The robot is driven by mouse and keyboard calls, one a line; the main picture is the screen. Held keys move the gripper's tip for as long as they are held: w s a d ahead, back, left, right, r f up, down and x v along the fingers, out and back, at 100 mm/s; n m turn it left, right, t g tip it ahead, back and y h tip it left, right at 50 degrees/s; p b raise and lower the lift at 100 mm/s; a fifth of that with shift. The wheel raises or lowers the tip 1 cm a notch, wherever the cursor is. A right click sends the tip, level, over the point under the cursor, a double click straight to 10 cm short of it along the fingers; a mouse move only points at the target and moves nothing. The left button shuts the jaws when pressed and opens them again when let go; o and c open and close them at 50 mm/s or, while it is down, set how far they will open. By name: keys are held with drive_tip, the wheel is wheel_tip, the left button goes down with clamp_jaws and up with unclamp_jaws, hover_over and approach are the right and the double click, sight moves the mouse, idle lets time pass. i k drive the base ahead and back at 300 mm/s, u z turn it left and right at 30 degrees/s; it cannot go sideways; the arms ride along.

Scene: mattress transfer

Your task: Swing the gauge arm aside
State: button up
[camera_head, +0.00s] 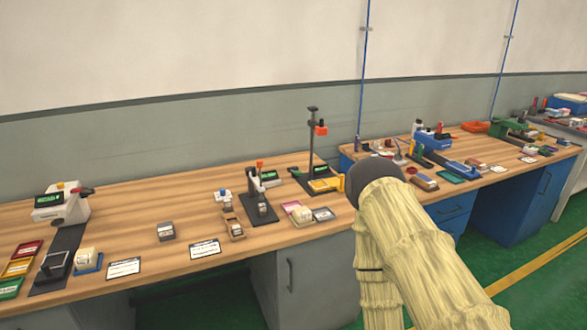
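Which part is the gauge arm is too small to tell. A tall dark post (311,143) with a red-orange block (321,130) stands on a black base towards the right end of the wooden bench. Left of it is a lower black stand (259,200) with an orange-topped part and a green display (269,175). My own arm, in a pale yellow cover with a dark rounded end, crosses the lower right. My gripper is not visible, so what it does or holds cannot be seen.
The wooden bench (130,230) also carries a white device (62,204) at left, small blocks, trays and white cards (205,249). A yellow tray (325,184) lies by the tall post. A second bench with blue cabinets (515,195) stands at right. Green floor lies in front.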

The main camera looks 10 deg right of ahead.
sight(255, 175)
drive_tip(key=z, duration=0.3)
drive_tip(key=i, duration=0.35)
drive_tip(key=u, duration=1.2)
